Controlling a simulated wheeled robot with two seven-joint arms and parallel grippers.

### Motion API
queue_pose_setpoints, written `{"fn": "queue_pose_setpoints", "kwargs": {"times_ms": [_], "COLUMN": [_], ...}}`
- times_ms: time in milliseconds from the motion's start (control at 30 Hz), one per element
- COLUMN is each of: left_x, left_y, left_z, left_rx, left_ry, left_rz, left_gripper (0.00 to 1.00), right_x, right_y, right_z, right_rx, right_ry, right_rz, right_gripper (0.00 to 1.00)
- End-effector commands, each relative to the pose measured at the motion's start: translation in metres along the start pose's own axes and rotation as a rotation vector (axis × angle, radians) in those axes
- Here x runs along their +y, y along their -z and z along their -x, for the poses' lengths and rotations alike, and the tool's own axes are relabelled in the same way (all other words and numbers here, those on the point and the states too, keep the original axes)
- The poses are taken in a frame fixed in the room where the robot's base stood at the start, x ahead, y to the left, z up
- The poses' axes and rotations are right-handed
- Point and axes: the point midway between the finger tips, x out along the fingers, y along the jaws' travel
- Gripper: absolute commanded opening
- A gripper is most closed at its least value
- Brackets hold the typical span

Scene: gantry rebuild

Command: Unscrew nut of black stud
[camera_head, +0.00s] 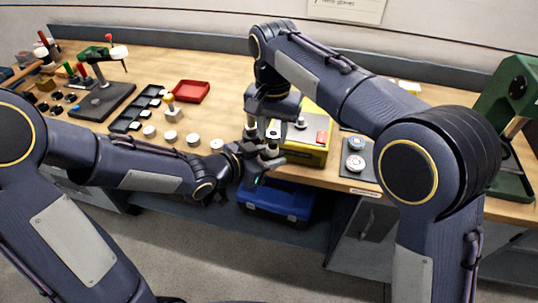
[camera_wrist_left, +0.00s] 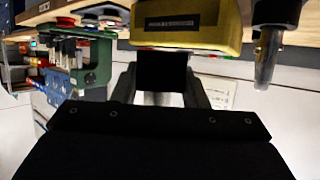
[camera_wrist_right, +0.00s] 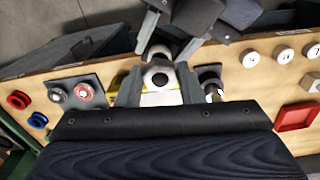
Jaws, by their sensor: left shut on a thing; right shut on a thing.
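The yellow block (camera_head: 310,150) stands at the bench's front edge with small fittings on top. My right gripper (camera_head: 262,130) reaches down at its left end. In the right wrist view its fingers (camera_wrist_right: 158,90) close on a white round piece with a black centre (camera_wrist_right: 160,78), which looks like the nut on the black stud. My left gripper (camera_head: 258,163) is just below and in front. In the left wrist view its fingers (camera_wrist_left: 160,85) close on a dark square-ended piece (camera_wrist_left: 162,70), apparently the black stud, below the yellow block (camera_wrist_left: 190,25). Thread engagement is hidden.
A grey pad with red and blue round pieces (camera_head: 356,160) lies right of the block. A red tray (camera_head: 190,91), a black tray (camera_head: 133,115) and several white discs (camera_head: 193,139) lie left. A green machine (camera_head: 510,100) stands far right. A blue case (camera_head: 275,202) is below the bench.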

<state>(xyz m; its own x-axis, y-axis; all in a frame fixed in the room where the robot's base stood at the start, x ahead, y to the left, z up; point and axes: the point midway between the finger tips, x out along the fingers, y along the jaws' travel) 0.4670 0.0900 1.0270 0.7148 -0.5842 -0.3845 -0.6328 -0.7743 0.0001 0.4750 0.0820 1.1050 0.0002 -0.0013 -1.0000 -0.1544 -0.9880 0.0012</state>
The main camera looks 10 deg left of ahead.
Motion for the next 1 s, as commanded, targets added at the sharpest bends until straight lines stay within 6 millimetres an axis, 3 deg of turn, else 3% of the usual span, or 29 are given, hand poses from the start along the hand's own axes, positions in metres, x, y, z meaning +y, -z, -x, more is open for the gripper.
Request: {"fn": "queue_pose_setpoints", "kwargs": {"times_ms": [167, 1000], "left_x": [0.0003, 0.0017], "left_y": [0.0016, 0.0023], "left_z": [-0.0003, -0.0009], "left_rx": [0.004, 0.005], "left_ry": [-0.001, -0.005], "left_rz": [-0.002, -0.005], "left_gripper": [0.00, 0.00], "right_x": [-0.0011, -0.0041], "right_y": [-0.0015, -0.0042], "right_z": [0.0007, 0.0018], "right_rx": [0.000, 0.025], "right_ry": [0.015, 0.090], "right_rz": [0.231, 1.793], "right_gripper": [0.11, 0.08]}}
